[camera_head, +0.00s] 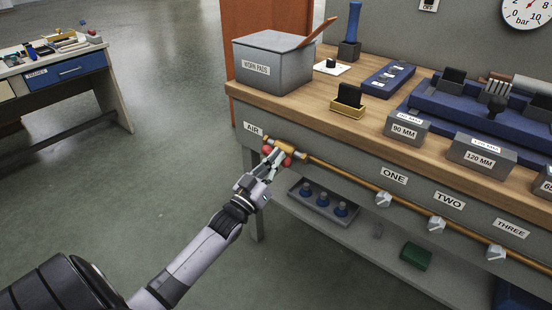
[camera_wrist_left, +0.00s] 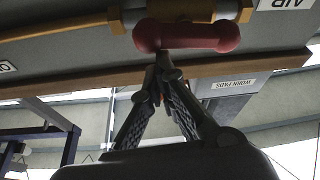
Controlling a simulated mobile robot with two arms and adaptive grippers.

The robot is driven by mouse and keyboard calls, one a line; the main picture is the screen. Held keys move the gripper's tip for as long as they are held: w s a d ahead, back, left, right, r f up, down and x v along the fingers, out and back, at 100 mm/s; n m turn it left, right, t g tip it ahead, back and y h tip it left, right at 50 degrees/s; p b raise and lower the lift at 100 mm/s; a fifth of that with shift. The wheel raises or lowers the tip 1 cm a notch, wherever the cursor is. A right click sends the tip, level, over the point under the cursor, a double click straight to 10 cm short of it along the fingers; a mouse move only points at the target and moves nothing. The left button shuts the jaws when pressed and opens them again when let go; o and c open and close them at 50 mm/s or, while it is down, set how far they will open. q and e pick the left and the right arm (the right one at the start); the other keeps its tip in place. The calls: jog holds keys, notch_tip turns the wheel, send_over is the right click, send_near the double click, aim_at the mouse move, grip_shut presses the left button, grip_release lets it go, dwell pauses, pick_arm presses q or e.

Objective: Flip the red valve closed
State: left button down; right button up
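The red valve (camera_head: 267,150) sits on the brass air pipe along the bench's front edge, beside the AIR label. Its red handle (camera_wrist_left: 190,37) crosses the top of the left wrist view, below the brass fitting (camera_wrist_left: 180,10). My left gripper (camera_head: 272,160) is at the valve and partly covers the handle in the head view. In the left wrist view its fingers (camera_wrist_left: 163,62) converge with the tips together at the handle's lower edge, nothing seen between them. Whether the tips touch the handle is unclear. My right gripper is not in view.
The brass pipe (camera_head: 345,181) runs right past several grey outlets under ONE, TWO and THREE. A grey WORN PADS box (camera_head: 275,78) stands on the bench top above the valve. A lower shelf (camera_head: 335,233) holds a tray and a green block (camera_head: 415,256). Open floor lies left.

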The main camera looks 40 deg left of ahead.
aim_at(285, 164)
pick_arm(q)
jog(key=f+m+h, duration=0.1)
jog(key=m, duration=0.2)
jog(key=m+g+h, duration=0.1)
jog(key=m+h, duration=0.1)
jog(key=m, duration=0.2)
jog(key=f+m+h, duration=0.1)
jog(key=m, duration=0.2)
jog(key=shift+d+f+m+h, duration=0.3)
jog(key=shift+d+f+m, duration=0.05)
jog(key=shift+d+m, duration=0.05)
jog(key=shift+f+m+g, duration=0.1)
jog(key=shift+m+g, duration=0.2)
jog(key=shift+m, duration=0.3)
jog(key=m, duration=0.2)
jog(key=f+m+g+h+p, duration=0.1)
jog(key=m, duration=0.2)
jog(key=a+f+m+g+h, duration=0.1)
jog(key=m, duration=0.2)
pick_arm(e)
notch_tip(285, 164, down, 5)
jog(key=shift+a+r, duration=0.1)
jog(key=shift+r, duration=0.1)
pick_arm(q)
jog(key=shift+g, duration=0.3)
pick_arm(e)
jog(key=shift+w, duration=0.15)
